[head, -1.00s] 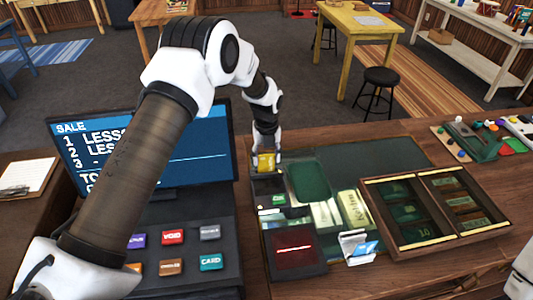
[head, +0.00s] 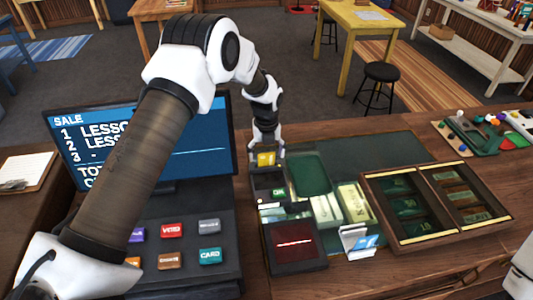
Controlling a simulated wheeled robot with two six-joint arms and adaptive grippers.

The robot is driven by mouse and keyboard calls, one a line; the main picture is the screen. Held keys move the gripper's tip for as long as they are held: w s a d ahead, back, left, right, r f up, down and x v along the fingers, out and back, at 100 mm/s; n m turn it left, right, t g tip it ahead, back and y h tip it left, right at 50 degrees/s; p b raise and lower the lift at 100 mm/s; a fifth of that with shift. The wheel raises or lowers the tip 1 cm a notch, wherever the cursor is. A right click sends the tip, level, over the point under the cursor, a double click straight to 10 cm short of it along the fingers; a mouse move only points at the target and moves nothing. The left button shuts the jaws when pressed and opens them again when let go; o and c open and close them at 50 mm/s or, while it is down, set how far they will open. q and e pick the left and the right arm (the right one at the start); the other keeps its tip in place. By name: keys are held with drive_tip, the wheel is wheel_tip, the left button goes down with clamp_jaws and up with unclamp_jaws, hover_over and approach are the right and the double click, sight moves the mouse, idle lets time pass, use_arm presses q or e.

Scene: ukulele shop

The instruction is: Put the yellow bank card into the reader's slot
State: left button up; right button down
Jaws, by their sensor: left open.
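The yellow bank card (head: 265,159) stands upright at the far end of the dark card reader (head: 267,182), which has a small green screen on its near part. My left gripper (head: 266,150) is open, coming down from above with its fingers on either side of the card. I cannot tell whether the fingers touch it. The card's lower edge meets the reader's top, and the slot itself is hidden, so how deep the card sits cannot be seen. My right gripper is out of view.
A dark box with a red top (head: 294,243) and a small holder with white and blue cards (head: 358,243) stand nearer. A wooden cash tray (head: 408,240) lies to the right. The sale screen (head: 205,160) and button panel (head: 192,282) are left, under my left arm.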

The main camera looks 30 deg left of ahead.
use_arm(q)
wheel_tip(320, 180, up, 12)
drive_tip(key=shift+s, duration=0.15)
drive_tip(key=shift+d, duration=0.1)
idle(0.6)
